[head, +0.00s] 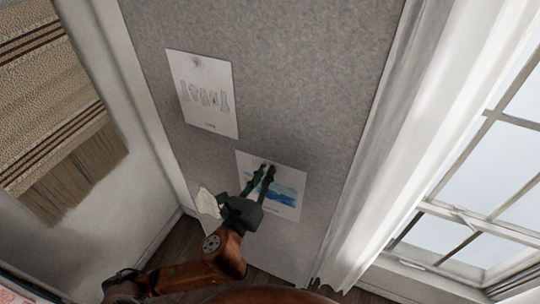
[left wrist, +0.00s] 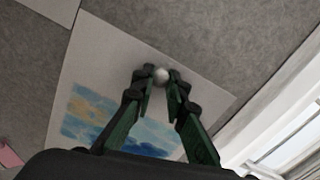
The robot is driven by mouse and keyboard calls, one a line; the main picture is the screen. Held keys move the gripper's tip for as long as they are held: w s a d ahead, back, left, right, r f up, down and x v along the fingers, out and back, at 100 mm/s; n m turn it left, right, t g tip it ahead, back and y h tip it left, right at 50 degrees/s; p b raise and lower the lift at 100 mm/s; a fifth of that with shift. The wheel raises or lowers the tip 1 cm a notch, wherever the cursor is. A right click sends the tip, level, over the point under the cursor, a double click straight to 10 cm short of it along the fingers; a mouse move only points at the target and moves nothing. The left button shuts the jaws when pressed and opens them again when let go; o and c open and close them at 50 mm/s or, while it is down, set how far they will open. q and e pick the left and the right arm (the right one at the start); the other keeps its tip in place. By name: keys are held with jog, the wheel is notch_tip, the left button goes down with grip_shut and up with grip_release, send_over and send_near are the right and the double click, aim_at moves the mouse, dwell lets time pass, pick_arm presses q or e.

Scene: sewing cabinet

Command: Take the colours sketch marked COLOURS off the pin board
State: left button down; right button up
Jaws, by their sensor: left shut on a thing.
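The colours sketch (head: 285,200) is a white sheet with blue and yellow paint on the lower part of the grey pin board (head: 300,85). It also shows in the left wrist view (left wrist: 105,50), lying against the board. I cannot read a word on it. A round silver pin (left wrist: 161,73) sits near its top edge. My left gripper (head: 268,168) is in front of the sketch and covers part of it. In the left wrist view its fingertips (left wrist: 162,84) are shut on the pin. My right gripper is not in view.
A second sheet (head: 203,92) with grey drawn figures hangs higher on the board, to the left. A fringed woven hanging (head: 50,90) is at the far left. A white curtain (head: 400,140) and a window (head: 490,170) are on the right. A cream object (head: 208,203) shows beside my gripper.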

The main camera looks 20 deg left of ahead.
pick_arm(q)
jog(key=s+a+p, duration=0.1)
jog(key=s+p, duration=0.4)
jog(key=s, duration=0.5)
jog(key=shift+s+p, duration=0.2)
jog(key=shift+p, duration=0.15)
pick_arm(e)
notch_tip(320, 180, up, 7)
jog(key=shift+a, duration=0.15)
pick_arm(q)
jog(key=shift+a, duration=0.1)
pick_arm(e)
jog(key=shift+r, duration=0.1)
